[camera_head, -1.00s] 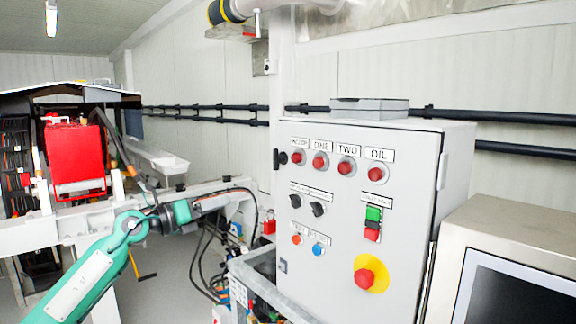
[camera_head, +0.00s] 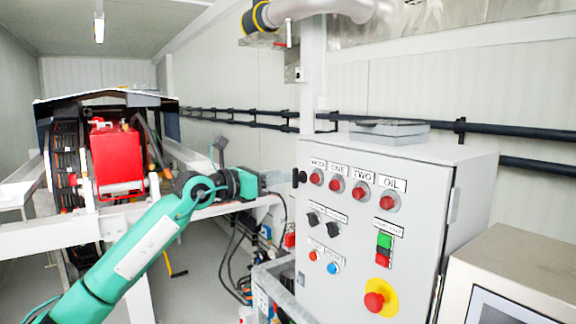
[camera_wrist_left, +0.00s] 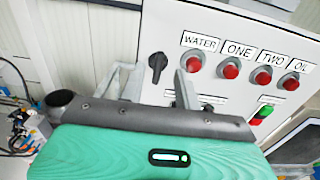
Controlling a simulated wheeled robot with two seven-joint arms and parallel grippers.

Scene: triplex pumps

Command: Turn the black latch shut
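The black latch (camera_head: 300,177) is on the left edge of the grey control cabinet's front (camera_head: 345,245), left of the red button labelled WATER. In the left wrist view the black latch (camera_wrist_left: 156,67) points mostly up and down, slightly tilted. My left gripper (camera_head: 274,180) is just left of the latch in the head view; its fingertips are hard to make out there. In the wrist view my left gripper (camera_wrist_left: 156,82) is open, with one finger on each side of the latch in the picture. I see no contact. My right gripper is not in view.
Red buttons (camera_head: 338,184), black switches (camera_head: 323,225) and a red emergency stop on yellow (camera_head: 380,297) stick out from the cabinet front. A metal-framed screen (camera_head: 510,285) stands at the right.

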